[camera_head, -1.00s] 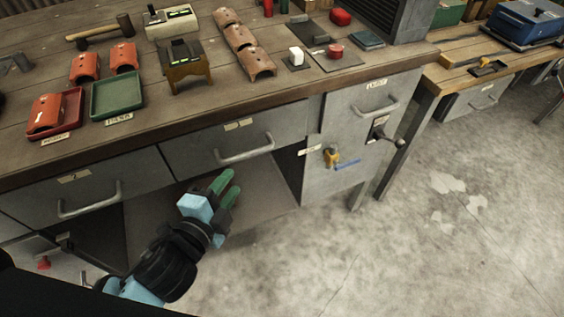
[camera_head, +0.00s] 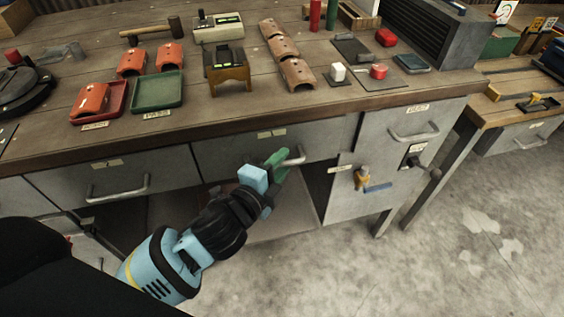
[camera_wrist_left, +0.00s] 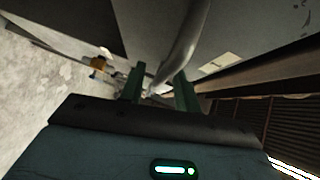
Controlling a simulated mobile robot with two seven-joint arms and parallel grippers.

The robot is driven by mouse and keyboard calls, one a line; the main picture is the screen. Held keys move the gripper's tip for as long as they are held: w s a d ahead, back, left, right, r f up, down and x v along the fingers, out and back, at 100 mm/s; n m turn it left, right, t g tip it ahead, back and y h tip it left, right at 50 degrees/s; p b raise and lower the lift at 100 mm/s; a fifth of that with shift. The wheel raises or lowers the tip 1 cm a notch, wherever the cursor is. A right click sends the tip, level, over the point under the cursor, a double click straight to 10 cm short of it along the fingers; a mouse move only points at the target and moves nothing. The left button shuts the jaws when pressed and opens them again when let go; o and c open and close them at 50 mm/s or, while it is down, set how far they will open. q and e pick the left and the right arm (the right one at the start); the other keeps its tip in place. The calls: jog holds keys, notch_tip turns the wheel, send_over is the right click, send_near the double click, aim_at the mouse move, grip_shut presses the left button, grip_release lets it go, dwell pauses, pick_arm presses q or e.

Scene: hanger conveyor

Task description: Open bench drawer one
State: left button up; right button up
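The bench has a middle grey drawer (camera_head: 235,150) with a bar handle (camera_head: 297,158) and a left grey drawer (camera_head: 75,185) with its own handle (camera_head: 122,190). Their small labels are too blurred to read. Both drawers look shut. My left gripper (camera_head: 277,162) is at the middle drawer's handle and covers part of it. In the left wrist view, its two green fingers (camera_wrist_left: 160,90) stand apart with the handle bar (camera_wrist_left: 180,45) running between them. A firm grip does not show. My right gripper is in neither view.
The wooden bench top (camera_head: 210,110) overhangs the drawers and carries a red tray (camera_head: 118,108), a green tray (camera_head: 172,96) and several tiles. A grey cabinet (camera_head: 345,205) with a yellow-handled fitting stands right of the open space below. The floor (camera_head: 450,270) at right is clear.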

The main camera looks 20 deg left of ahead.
pick_arm(q)
jog(key=shift+w, duration=0.45)
grip_shut()
jog(key=shift+d, duration=0.1)
jog(key=shift+s, duration=0.1)
